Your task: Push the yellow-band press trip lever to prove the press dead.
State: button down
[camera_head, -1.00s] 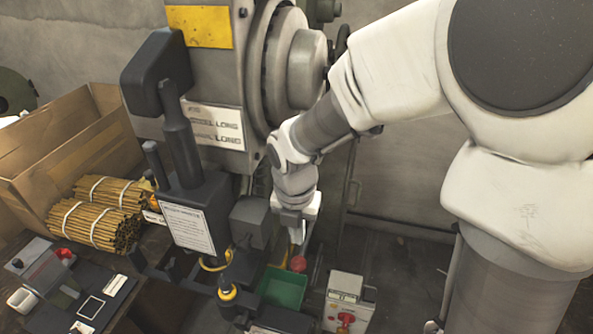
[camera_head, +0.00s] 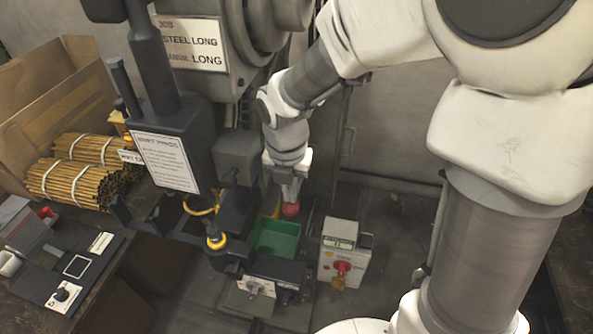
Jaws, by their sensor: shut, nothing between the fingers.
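The press (camera_head: 180,110) with a dark head and a white notice plate stands at left centre. A yellow band (camera_head: 216,241) rings a dark post low on its front. A red ball knob (camera_head: 291,210), which looks like the end of the trip lever, shows beside the green bin; the lever's shaft is mostly hidden. My gripper (camera_head: 289,197) points down with its fingers shut and empty, right over the red knob. The fingertips overlap the knob's top in the picture; I cannot tell whether they touch it.
A green bin (camera_head: 275,238) sits just below the knob. A grey control box (camera_head: 342,255) with a red switch stands to the right. Bundled rods (camera_head: 75,183) and a cardboard box (camera_head: 60,95) lie on the left bench. Floor at right is open.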

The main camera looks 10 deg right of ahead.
aim_at(290, 206)
jog(key=shift+s+f+b, duration=0.15)
jog(key=shift+f+b, duration=0.35)
jog(key=shift+f, duration=0.4)
jog(key=shift+s+a+f+b, duration=0.1)
jog(key=shift+f+b, duration=0.35)
jog(key=shift+f, duration=0.5)
jog(key=shift+f, duration=0.2)
jog(key=shift+f+b, duration=0.5)
jog(key=shift+f, duration=0.25)
